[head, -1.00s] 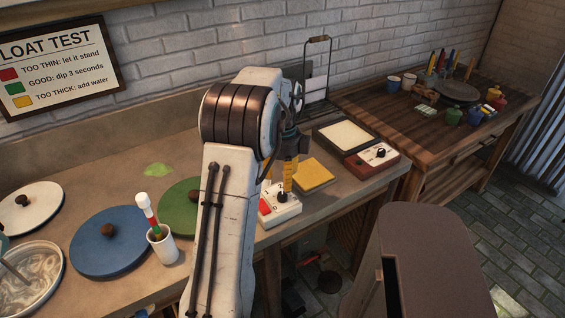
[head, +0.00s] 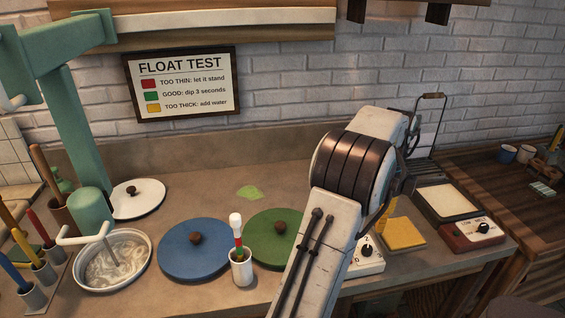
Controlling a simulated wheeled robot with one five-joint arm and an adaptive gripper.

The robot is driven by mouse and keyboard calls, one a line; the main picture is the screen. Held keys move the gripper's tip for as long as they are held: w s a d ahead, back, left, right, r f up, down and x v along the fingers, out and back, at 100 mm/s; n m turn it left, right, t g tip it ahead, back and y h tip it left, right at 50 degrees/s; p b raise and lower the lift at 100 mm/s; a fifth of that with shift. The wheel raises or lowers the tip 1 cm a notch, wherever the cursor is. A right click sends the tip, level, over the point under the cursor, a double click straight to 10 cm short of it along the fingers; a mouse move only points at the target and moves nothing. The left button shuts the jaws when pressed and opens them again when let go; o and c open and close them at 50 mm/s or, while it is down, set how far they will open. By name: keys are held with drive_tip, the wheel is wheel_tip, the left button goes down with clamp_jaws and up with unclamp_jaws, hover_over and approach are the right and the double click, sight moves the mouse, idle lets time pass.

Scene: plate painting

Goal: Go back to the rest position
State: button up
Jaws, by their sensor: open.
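My arm rises from the bottom of the head view, right of centre, and bends down at its far end. My gripper (head: 388,210) is open. It is mostly hidden behind the arm, and only a dark part and a bit of yellow show beside the arm, above the counter near the yellow pad (head: 403,234). I see nothing held in it, though the arm hides much of that area. A white box with a black knob (head: 367,253) is partly covered by the arm.
On the counter are a blue lid (head: 190,262), a green lid (head: 262,248), a white cup (head: 241,268) with a striped stick, and a bowl of swirled liquid (head: 140,278). A green stand (head: 80,130) rises at left. A red-brown box (head: 470,236) sits right.

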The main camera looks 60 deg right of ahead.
idle(0.4)
drive_tip(key=f+n, duration=0.1)
drive_tip(key=n, duration=0.4)
drive_tip(key=a+f+n, duration=0.1)
drive_tip(key=f+n, duration=0.1)
drive_tip(key=n, duration=0.4)
drive_tip(key=a+f+n, duration=0.1)
drive_tip(key=f+n, duration=0.1)
drive_tip(key=n, duration=0.3)
drive_tip(key=shift+a+f+n, duration=0.1)
drive_tip(key=shift+f+n, duration=0.05)
drive_tip(key=shift+n, duration=0.15)
drive_tip(key=w+a+r+n+t, duration=0.1)
drive_tip(key=w+a+r+n, duration=0.2)
drive_tip(key=a, duration=1.1)
drive_tip(key=w+a+r+n+t+p, duration=0.1)
drive_tip(key=w+a+r+n, duration=0.2)
drive_tip(key=w+a+n, duration=0.7)
drive_tip(key=w+a+r+n+t+p, duration=0.1)
drive_tip(key=w+a+r+n, duration=0.2)
drive_tip(key=w+a+n, duration=0.4)
drive_tip(key=shift+w+a+r+n, duration=0.2)
drive_tip(key=shift+a+n, duration=3)
drive_tip(key=shift+a, duration=2.8)
